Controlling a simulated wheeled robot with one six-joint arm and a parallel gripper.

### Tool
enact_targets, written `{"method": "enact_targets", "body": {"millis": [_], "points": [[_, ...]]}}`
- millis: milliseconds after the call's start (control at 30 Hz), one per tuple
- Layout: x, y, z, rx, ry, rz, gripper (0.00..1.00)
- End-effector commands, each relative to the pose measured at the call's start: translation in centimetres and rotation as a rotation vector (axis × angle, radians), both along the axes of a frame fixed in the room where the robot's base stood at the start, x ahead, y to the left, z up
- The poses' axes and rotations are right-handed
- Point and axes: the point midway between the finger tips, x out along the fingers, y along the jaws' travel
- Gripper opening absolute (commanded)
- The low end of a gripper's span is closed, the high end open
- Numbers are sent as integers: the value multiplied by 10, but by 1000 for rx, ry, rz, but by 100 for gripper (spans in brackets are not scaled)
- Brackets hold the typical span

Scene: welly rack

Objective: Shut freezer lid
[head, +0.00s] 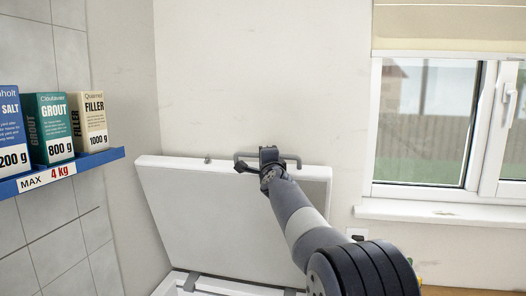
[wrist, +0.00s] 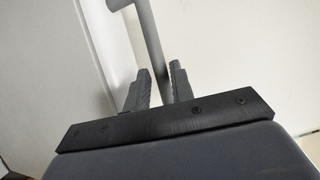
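The white freezer lid (head: 225,215) stands open, tilted up near the back wall, and also shows in the wrist view (wrist: 100,35). A grey bar handle (head: 292,158) runs along its top edge. My gripper (head: 268,156) is at this handle. In the wrist view, the handle (wrist: 153,35) passes at the fingers of my gripper (wrist: 160,74), which are apart with a gap beside the bar. I cannot tell whether a finger touches it. The freezer body (head: 210,284) shows only its rim at the bottom of the head view.
A blue shelf (head: 100,163) on the left wall holds a salt box (head: 12,130), a grout box (head: 52,128) and a filler box (head: 88,120). A window (head: 425,120) with a white sill (head: 440,212) is at the right. A wall socket (head: 358,234) is below it.

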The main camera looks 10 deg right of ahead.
Motion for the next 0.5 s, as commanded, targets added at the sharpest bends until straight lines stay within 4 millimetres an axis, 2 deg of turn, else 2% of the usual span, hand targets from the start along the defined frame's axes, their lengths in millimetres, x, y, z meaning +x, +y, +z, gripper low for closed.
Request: {"method": "enact_targets", "body": {"millis": [200,500], "points": [[19,0,3,0,1,0,23],[23,0,1,0,0,0,23]]}}
